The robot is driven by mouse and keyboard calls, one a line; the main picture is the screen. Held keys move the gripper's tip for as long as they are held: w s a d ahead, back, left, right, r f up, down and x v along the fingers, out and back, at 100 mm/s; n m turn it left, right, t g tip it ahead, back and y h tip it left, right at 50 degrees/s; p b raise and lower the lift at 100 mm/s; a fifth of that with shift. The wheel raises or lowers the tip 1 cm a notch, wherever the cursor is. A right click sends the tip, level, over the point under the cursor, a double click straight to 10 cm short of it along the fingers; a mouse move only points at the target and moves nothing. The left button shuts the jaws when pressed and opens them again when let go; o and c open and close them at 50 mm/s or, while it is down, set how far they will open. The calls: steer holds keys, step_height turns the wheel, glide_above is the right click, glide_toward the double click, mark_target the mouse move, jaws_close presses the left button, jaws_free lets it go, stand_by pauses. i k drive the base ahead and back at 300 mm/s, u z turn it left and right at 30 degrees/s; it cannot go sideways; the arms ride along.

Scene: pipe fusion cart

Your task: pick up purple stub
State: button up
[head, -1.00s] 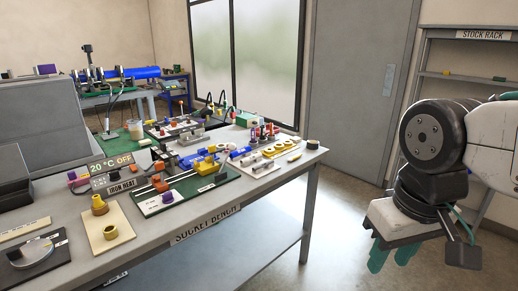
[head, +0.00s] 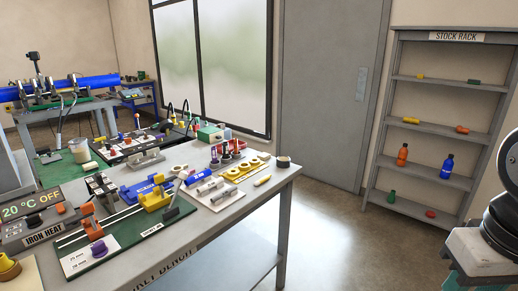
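A small purple round piece (head: 99,249) sits on the green-and-white board at the front left of the bench, just below an orange clamp-like part (head: 90,222). I cannot tell for certain whether it is the stub. My gripper (head: 468,282) is at the lower right edge, over the floor and well away from the bench. Only its pale housing and a bit of teal finger show. Its fingertips are cut off by the frame, so its opening is hidden.
The socket bench (head: 222,232) carries blue and yellow parts, a tray of yellow rings and a heater box reading 20 °C OFF (head: 32,207). A stock rack (head: 440,92) with coloured bottles and small pieces stands at right. Floor between bench and rack is clear.

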mark_target(214, 151)
steer(key=z, duration=0.45)
steer(key=i, duration=1.9)
steer(key=u, duration=0.9)
steer(key=i, duration=0.65)
steer(key=u, duration=1.05)
steer(key=i, duration=0.25)
steer(key=u, duration=0.25)
